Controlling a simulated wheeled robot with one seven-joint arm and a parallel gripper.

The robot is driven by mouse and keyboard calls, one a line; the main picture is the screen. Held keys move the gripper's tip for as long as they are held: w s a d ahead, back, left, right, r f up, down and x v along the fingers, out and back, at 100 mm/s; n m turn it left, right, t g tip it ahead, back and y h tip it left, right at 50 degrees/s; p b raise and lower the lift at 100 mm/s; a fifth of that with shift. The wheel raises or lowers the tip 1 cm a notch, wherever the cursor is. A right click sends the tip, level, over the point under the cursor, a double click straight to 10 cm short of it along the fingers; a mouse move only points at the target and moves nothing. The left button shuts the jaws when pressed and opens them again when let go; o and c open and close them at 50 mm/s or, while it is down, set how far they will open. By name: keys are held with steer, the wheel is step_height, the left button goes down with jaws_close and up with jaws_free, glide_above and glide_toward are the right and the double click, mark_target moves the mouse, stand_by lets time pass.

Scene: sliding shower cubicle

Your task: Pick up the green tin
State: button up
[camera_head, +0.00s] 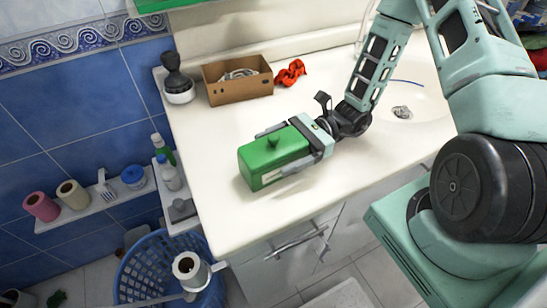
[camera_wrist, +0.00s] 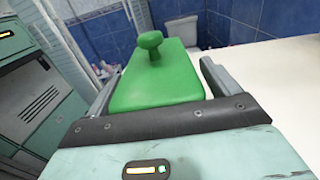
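The green tin (camera_head: 270,158) is a box with a knob on its lid, over the front left part of the cream counter. It also shows in the wrist view (camera_wrist: 160,82), with the knob towards the top. My gripper (camera_head: 283,150) has one finger along each long side of the tin. In the wrist view my gripper (camera_wrist: 158,85) has its left finger close along the tin and a narrow gap shows beside its right finger. Whether the fingers press on the tin is not clear. Whether the tin touches the counter is hard to tell.
On the counter (camera_head: 225,215) stand a cardboard box (camera_head: 238,88), a dark-handled brush (camera_head: 177,80) and a red cloth item (camera_head: 291,73). A sink drain (camera_head: 402,112) lies to the right. A wall shelf (camera_head: 98,206) and blue basket (camera_head: 150,268) are left of the counter.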

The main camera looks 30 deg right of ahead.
steer(key=c, duration=1.1)
steer(key=shift+o, duration=0.3)
steer(key=shift+r, duration=0.1)
step_height(320, 180, up, 10)
steer(key=shift+f, duration=0.15)
steer(key=shift+d, duration=0.15)
